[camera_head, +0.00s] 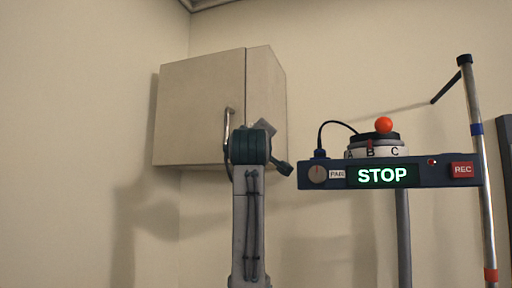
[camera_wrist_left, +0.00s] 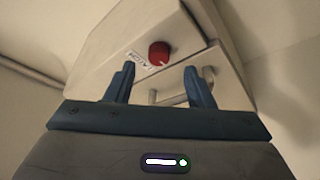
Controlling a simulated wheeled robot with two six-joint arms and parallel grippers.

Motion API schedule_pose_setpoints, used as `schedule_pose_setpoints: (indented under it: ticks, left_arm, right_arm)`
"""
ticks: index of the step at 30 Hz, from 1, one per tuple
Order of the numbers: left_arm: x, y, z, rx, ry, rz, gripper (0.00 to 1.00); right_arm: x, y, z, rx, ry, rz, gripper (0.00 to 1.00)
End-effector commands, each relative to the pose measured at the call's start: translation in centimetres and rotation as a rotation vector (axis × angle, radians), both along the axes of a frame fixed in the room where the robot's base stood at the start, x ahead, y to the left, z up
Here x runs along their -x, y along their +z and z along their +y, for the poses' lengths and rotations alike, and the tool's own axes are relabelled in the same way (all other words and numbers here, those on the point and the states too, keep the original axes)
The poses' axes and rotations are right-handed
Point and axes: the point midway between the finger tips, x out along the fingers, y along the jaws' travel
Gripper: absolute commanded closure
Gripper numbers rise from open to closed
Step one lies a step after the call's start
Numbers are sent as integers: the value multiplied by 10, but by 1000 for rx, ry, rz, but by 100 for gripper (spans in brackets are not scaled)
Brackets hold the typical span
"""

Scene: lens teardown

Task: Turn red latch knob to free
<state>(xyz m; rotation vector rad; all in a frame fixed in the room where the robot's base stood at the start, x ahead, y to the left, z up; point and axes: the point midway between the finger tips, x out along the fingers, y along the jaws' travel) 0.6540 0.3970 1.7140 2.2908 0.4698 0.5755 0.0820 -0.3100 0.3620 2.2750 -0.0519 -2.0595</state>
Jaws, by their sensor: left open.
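The red latch knob (camera_wrist_left: 159,53) sits on a pale face of the wall cabinet (camera_wrist_left: 115,55), beside a small white label with upside-down lettering. My left gripper (camera_wrist_left: 159,68) is open and empty in the left wrist view. Its two blue fingers point toward the cabinet, and the knob shows between and just beyond the fingertips, apart from them. In the head view the cabinet (camera_head: 200,110) hangs on the wall and its door looks shut. One of my arms rises in front of its right part; the knob is not visible there. My right gripper is not in view.
A metal door handle (camera_head: 228,135) stands close beside my arm; it also shows between the fingers in the left wrist view (camera_wrist_left: 165,98). At right, a blue panel reading STOP (camera_head: 383,175) carries a dial with an orange ball (camera_head: 383,125). A pole (camera_head: 477,150) stands beyond.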

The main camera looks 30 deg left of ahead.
Motion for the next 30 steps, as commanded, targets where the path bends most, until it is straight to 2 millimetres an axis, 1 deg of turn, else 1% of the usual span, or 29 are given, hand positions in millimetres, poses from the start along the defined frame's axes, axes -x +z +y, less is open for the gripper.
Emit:
schedule_pose_setpoints:
  ticks: [1,3,6,10,15,30]
  left_arm:
    - [9,-8,-6,0,-3,-4,51]
    - [21,-12,-13,0,-3,-4,51]
    - [34,-15,-21,1,-3,-1,51]
    - [46,-17,-27,0,-1,-1,51]
    - [50,-17,-29,0,-1,1,51]
    - [49,-17,-29,0,-1,1,51]
  right_arm:
    - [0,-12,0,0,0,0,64]
    - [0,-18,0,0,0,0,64]
    - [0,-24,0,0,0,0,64]
    - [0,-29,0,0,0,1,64]
    - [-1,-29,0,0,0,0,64]
    - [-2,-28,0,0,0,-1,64]
